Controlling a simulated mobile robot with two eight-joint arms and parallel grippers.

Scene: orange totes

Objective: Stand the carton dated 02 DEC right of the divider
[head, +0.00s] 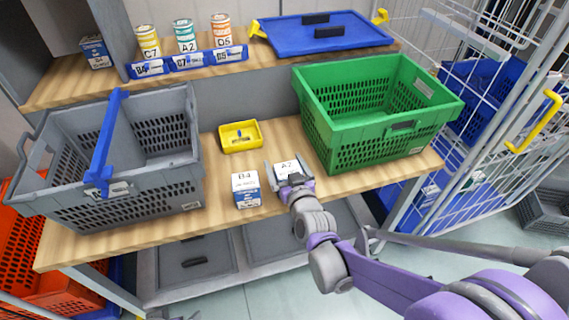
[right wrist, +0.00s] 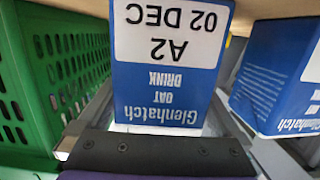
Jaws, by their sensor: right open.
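The carton dated 02 DEC (right wrist: 165,70), blue and white and marked A2, fills the middle of the right wrist view, its print upside down there. In the head view this A2 carton (head: 286,168) stands on the wooden bench, partly hidden by my right gripper (head: 289,182). That gripper is open, with a finger at each side of the carton. A similar carton marked B4 (head: 245,190) stands just to its left. The grey crate (head: 150,205) at left has a blue divider bar (head: 106,140) across its top. My left gripper is not seen.
A green crate (head: 385,140) stands close on the right of the carton. A yellow tray (head: 239,136) lies behind. Cans (head: 184,38) and a blue lid (head: 320,34) are on the back shelf. A wire cage (head: 500,120) is at right. Bench space is clear between grey crate and B4.

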